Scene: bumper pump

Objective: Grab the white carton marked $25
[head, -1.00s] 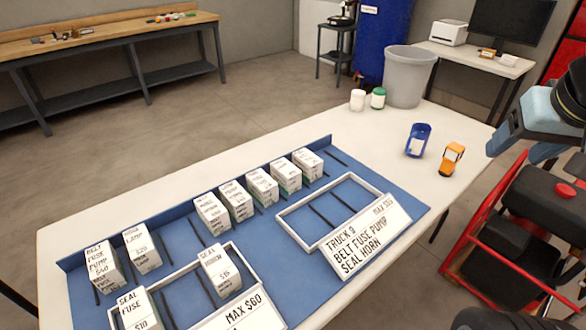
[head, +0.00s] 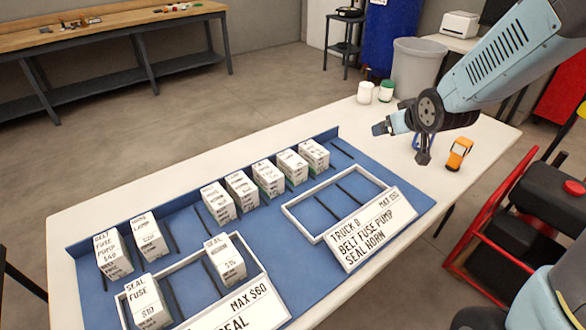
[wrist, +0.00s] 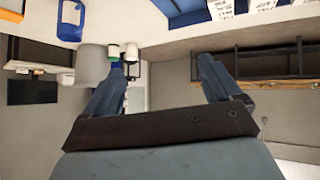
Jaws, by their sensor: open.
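Several white cartons with black lettering stand on the blue mat (head: 260,225) in the head view. A row of them (head: 265,178) stands along the back; their prices are too small to read. I cannot tell which carton is marked $25. At the left stand the belt fuse pump carton marked $40 (head: 112,256) and a lamp carton (head: 148,238) that seems to read $20. My gripper (head: 383,128) is above the table, right of and higher than the back row, apart from every carton. In the wrist view my gripper (wrist: 165,85) has its fingers spread with nothing between them.
A seal fuse carton (head: 148,300) and another seal carton (head: 226,260) stand in the front-left white frame. The white frame marked Truck B (head: 312,232) is empty. Two small jars (head: 375,92), a grey bin (head: 415,66) and an orange object (head: 459,153) stand farther right.

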